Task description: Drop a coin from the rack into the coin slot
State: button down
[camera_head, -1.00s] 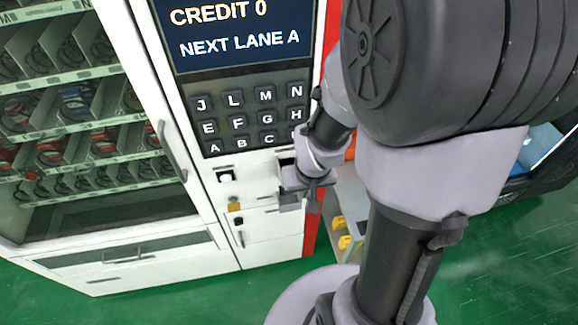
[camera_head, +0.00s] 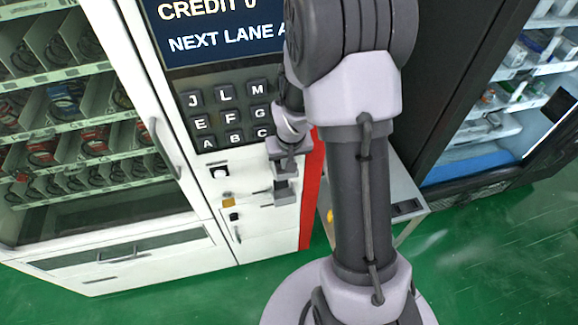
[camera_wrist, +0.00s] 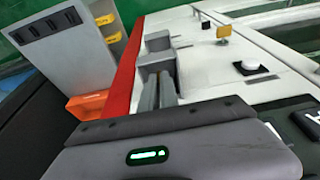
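My gripper (camera_head: 284,178) is in front of the white vending machine's control panel, below the keypad and near its right edge. In the wrist view my gripper's grey fingers (camera_wrist: 158,75) point towards the white panel; I cannot tell whether they are apart or closed, and no coin shows between them. The panel has a black square fitting with a white round piece (camera_head: 220,172) and a yellow tag (camera_head: 228,201) to the left of my gripper. I cannot make out which fitting is the coin slot. A grey stand with black slots on top (camera_wrist: 45,25), possibly the coin rack, is right of the machine.
The keypad (camera_head: 225,115) and a screen reading CREDIT 0 (camera_head: 215,30) are above my gripper. A red strip (camera_head: 311,195) edges the machine. A dark glass-front cabinet (camera_head: 480,110) stands at the right. Green floor (camera_head: 470,240) is free at the front right.

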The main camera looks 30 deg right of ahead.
jog(key=shift+w+d+f, duration=0.1)
jog(key=shift+w+f, duration=0.15)
jog(key=shift+w, duration=0.05)
jog(key=c, duration=1.5)
grip_release()
jog(key=shift+c, duration=0.2)
jog(key=p+v, duration=0.2)
jog(key=v, duration=1.5)
jog(key=shift+r, duration=0.2)
jog(key=shift+s, duration=0.15)
